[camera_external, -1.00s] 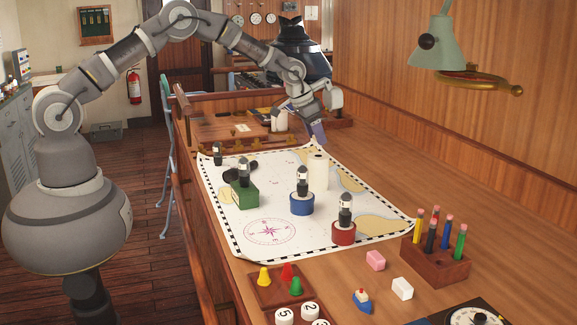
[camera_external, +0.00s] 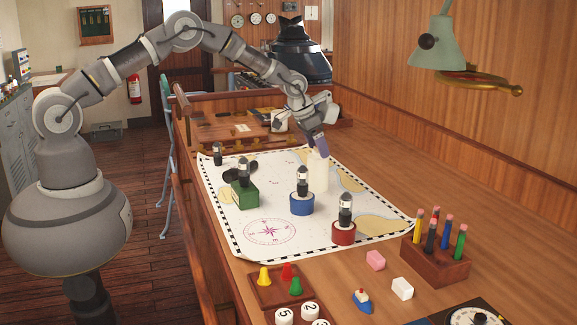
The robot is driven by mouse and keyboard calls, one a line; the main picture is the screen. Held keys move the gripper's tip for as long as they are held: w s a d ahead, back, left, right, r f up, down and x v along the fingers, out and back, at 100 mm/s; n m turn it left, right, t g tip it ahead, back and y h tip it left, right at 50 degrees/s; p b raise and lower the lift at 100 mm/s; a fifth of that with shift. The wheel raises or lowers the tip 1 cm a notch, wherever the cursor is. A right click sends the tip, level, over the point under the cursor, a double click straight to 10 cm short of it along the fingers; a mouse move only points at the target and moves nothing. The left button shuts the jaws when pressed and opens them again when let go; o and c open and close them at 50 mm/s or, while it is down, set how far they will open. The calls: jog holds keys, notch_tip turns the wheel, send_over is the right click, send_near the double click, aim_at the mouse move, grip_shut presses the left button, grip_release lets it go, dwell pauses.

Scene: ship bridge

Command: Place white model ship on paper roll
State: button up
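The cream paper roll (camera_external: 318,176) stands upright on the chart, near its far right part. My gripper (camera_external: 320,152) points down at the roll's top, and its bluish fingertips look very close to it. I cannot tell if they touch. The gap between the fingers is hidden, so I cannot tell whether they are open or shut. I cannot clearly make out a white model ship; something small and pale at the fingertips blends with the roll's top. A small toy boat (camera_external: 362,301) with a blue hull and white upper part sits on the near table.
The chart (camera_external: 215,187) bears black-topped figures on a green block (camera_external: 245,197), a blue cylinder (camera_external: 301,205) and a red cylinder (camera_external: 343,234). A pencil block (camera_external: 436,264), a pink block (camera_external: 375,260) and a white block (camera_external: 402,288) are at near right. A lamp (camera_external: 450,45) overhangs the right.

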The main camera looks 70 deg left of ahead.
jog(key=shift+r, duration=0.1)
jog(key=shift+r, duration=0.4)
jog(key=s+d+r+t, duration=0.2)
jog(key=s+r, duration=0.1)
jog(key=r, duration=1)
jog(key=s+d+r+t+p, duration=0.1)
jog(key=s+r, duration=0.2)
jog(key=r, duration=1.1)
jog(key=s+d+r+t, duration=0.2)
jog(key=s+r, duration=0.2)
jog(key=r, duration=0.9)
jog(key=s+d+r+t, duration=0.1)
jog(key=s+r+t, duration=0.2)
jog(key=s+r, duration=0.6)
jog(key=s+d+r+t, duration=0.1)
jog(key=s+r+t, duration=0.1)
jog(key=s+r, duration=0.8)
notch_tip(320, 180, up, 6)
jog(key=shift+t, duration=0.4)
jog(key=shift+w, duration=0.1)
